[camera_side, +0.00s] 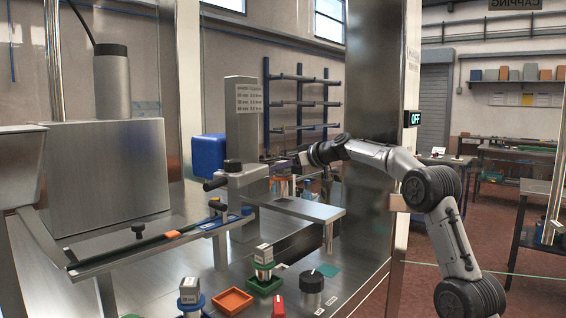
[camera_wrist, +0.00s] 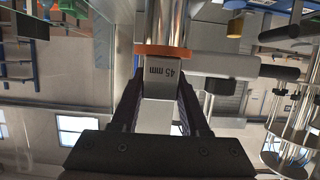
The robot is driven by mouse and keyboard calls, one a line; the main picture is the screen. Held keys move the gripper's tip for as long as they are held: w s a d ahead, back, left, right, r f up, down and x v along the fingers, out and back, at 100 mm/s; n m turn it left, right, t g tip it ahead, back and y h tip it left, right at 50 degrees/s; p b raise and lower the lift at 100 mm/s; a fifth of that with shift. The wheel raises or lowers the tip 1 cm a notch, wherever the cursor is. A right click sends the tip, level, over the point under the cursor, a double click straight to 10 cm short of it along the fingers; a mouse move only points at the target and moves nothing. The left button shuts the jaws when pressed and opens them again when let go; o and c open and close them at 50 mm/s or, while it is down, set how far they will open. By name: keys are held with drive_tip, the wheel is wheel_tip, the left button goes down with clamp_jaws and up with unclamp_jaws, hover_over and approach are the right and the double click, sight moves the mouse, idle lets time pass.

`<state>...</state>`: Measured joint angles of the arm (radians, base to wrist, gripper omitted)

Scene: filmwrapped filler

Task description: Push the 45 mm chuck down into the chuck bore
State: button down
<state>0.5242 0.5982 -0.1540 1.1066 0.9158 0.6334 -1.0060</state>
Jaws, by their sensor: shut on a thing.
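A shiny steel cylinder (camera_wrist: 166,22) lies in line with the chuck, directly beyond the ring. I cannot see the bore opening or tell how far the chuck sits in it. In the side view my gripper (camera_side: 304,158) is small, just right of the steel column (camera_side: 243,130), and the chuck is not clear there.
A green-based chuck (camera_side: 263,263) and a blue-ringed chuck (camera_side: 189,294) stand on the bench beside an empty orange tray (camera_side: 233,301). A dark knobbed cylinder (camera_side: 311,288) stands to their right. A flat steel plate (camera_side: 300,207) extends below my gripper. A sign (camera_side: 415,118) reads "OFF".

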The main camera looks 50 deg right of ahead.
sight(288, 185)
drive_tip(key=shift+f, duration=3.1)
